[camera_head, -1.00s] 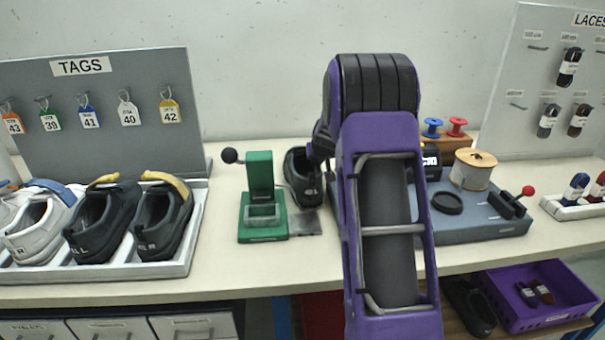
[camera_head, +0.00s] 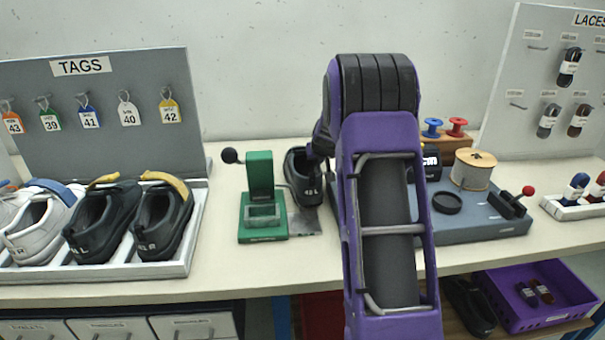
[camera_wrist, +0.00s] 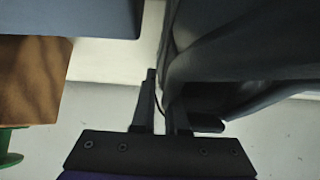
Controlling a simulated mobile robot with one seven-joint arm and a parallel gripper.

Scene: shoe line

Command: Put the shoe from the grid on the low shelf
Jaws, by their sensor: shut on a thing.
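My gripper (camera_wrist: 161,100) is shut on the shoe, which fills the upper right of the wrist view (camera_wrist: 240,50). My arm hides most of the gripper in the head view. A grey plate (camera_head: 306,224), perhaps the grid, lies in front of the shoe; I cannot tell whether they touch. The low shelf (camera_head: 510,336) is under the bench at the lower right, partly hidden by my arm.
The green press (camera_head: 262,212) stands close left of the shoe. A grey-blue fixture (camera_head: 470,220) with a spool is at the right. A white shoe tray (camera_head: 190,255) is at the left. The low shelf bears a dark shoe (camera_head: 468,306) and a purple bin (camera_head: 560,318).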

